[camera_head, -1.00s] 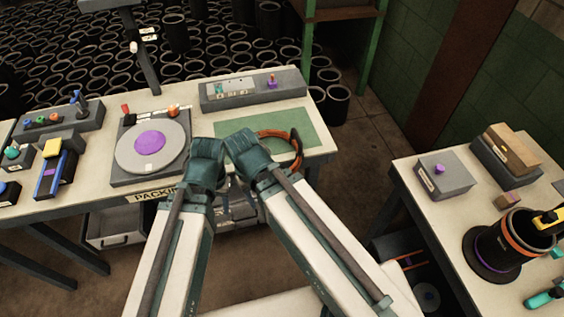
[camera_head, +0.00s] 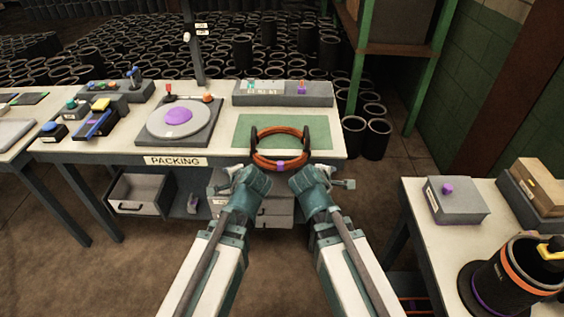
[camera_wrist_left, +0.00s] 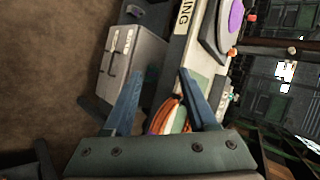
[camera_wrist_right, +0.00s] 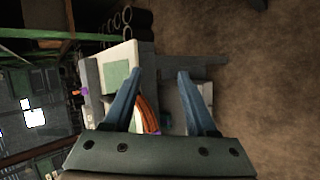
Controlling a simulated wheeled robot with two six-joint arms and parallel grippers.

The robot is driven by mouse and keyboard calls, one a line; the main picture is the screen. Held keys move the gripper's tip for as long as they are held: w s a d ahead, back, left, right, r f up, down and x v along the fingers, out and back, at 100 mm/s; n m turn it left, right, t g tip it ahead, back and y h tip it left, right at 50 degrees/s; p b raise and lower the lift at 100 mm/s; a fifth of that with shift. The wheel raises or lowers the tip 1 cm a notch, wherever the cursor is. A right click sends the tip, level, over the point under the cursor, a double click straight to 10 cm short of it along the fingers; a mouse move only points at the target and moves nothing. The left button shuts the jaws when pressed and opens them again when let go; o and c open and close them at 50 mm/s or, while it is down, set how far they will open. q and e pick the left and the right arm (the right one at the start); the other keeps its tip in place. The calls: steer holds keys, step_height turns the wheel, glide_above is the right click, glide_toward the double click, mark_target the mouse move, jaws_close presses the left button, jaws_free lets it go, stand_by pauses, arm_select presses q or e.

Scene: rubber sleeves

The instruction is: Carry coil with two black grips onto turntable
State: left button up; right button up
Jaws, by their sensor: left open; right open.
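The coil (camera_head: 262,158) is an orange ring with a black grip on its left (camera_head: 254,139) and right (camera_head: 307,137) and a purple tag at its front. It is at the front part of the green mat on the packing table. The turntable (camera_head: 155,127), a grey disc with a purple centre, is to its left and empty. My left gripper (camera_head: 238,171) and right gripper (camera_head: 325,174) are open and empty, low in front of the coil on either side. The coil shows partly between the fingers in the left wrist view (camera_wrist_left: 168,116) and right wrist view (camera_wrist_right: 150,113).
A grey control box (camera_head: 282,93) stands behind the green mat (camera_head: 248,130). Switch boxes and a blue-handled device (camera_head: 97,122) are left of the turntable. A second table (camera_head: 420,215) at the right carries boxes and a black cylinder (camera_head: 505,275). Floor lies between the tables.

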mark_target(253, 131)
arm_select(q)
steer(key=w+d+f+m+t+h+b, duration=0.1)
steer(key=w+m+t+b, duration=0.3)
steer(key=m, duration=0.7)
steer(key=w+d+m+t+h+b, duration=0.4)
steer(key=w+m+b, duration=0.3)
steer(key=m+b, duration=0.2)
steer(key=shift+f+m+t, duration=0.4)
steer(key=shift+m+t, duration=0.4)
steer(key=shift+m, duration=0.1)
arm_select(e)
steer(key=w+a+f+n+t+y, duration=0.1)
steer(key=w+n+t, duration=0.3)
steer(key=n, duration=0.8)
steer(key=w+a+n+t+y, duration=0.4)
steer(key=w+n+t, duration=0.1)
steer(key=n, duration=0.7)
steer(key=shift+w+f+n, duration=0.3)
steer(key=shift+w+f, duration=0.1)
steer(key=shift+w, duration=0.5)
arm_select(q)
steer(key=shift+w, duration=0.1)
arm_select(e)
steer(key=shift+w, duration=0.15)
arm_select(q)
steer(key=w, duration=1.3)
steer(key=shift+w, duration=0.3)
arm_select(e)
steer(key=w, duration=1.3)
steer(key=shift+w, duration=0.3)
